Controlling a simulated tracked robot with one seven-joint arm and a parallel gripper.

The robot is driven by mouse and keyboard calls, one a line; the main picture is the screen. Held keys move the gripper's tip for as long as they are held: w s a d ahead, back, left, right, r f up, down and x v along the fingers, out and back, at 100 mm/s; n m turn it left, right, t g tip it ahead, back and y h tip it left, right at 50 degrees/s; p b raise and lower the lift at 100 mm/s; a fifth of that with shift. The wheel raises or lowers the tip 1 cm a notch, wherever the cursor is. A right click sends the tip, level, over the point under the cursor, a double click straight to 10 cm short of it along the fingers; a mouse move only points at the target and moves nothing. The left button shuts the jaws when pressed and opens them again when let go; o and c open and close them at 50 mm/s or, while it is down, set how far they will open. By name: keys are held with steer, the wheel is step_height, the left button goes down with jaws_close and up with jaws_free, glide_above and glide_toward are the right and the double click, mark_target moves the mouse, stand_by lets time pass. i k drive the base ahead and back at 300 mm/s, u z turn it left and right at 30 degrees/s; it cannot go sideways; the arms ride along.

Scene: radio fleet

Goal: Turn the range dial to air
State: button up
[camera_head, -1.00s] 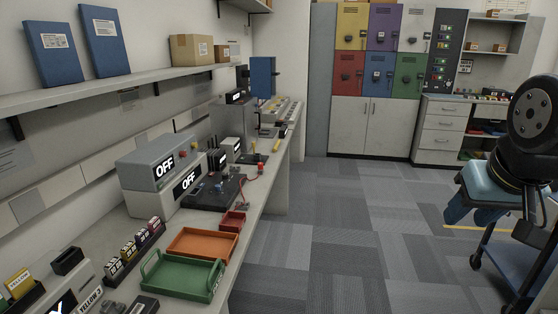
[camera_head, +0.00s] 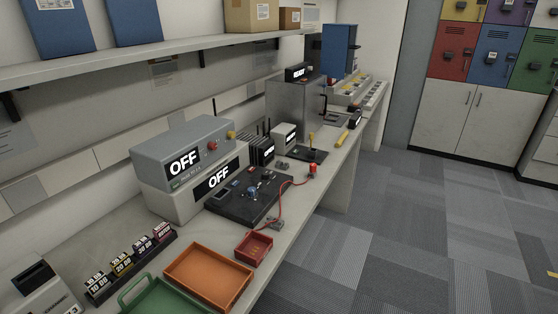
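A black flat unit (camera_head: 245,198) lies on the bench in front of two stacked grey boxes. It carries a blue knob (camera_head: 253,190) and small switches; I cannot tell whether this knob is the range dial. No "air" marking is readable on any dial. The upper grey box (camera_head: 183,152) and the lower grey box (camera_head: 212,186) both show OFF on their displays. The upper one has a red button and a yellow knob on its right end. My gripper is not in this view.
A red cable runs from the black unit across the bench. An orange tray (camera_head: 208,302), a small red tray (camera_head: 268,250) and a green tray (camera_head: 165,309) stand at the front edge. A shelf (camera_head: 200,48) overhangs the bench. The carpeted floor (camera_head: 400,240) at right is clear.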

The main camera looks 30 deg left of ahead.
mark_target(265, 176)
steer(key=u, duration=0.4)
steer(key=i, duration=0.9)
steer(key=u, duration=0.75)
steer(key=k, duration=0.7)
steer(key=u, duration=0.2)
steer(key=i, duration=0.8)
steer(key=z, duration=0.05)
